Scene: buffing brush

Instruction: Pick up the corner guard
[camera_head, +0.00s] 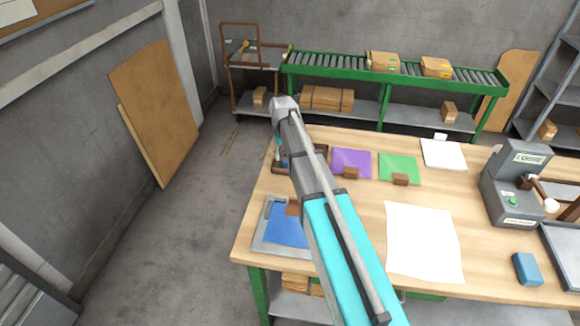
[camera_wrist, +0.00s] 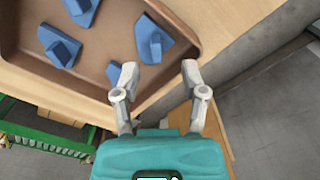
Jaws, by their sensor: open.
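Several blue corner guards, each a flat plate with a raised block, lie apart in a brown tray (camera_wrist: 180,24) in the wrist view. One corner guard (camera_wrist: 154,42) is near the tray's corner, just ahead of my gripper (camera_wrist: 161,78). Another corner guard (camera_wrist: 60,46) lies to the left, one (camera_wrist: 80,11) is cut by the top edge, and one (camera_wrist: 115,71) is partly behind my left fingertip. My gripper is open and empty, its fingers over the tray's rim and corner. In the head view my arm hides most of the tray and the gripper.
The wooden workbench (camera_head: 360,205) also holds a purple sheet (camera_head: 349,160), a green sheet (camera_head: 398,165), white paper (camera_head: 424,240), a grey tray with a blue sheet (camera_head: 287,233), a blue block (camera_head: 526,269) and a grey machine (camera_head: 508,195). Open floor (camera_head: 190,240) lies left of the bench.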

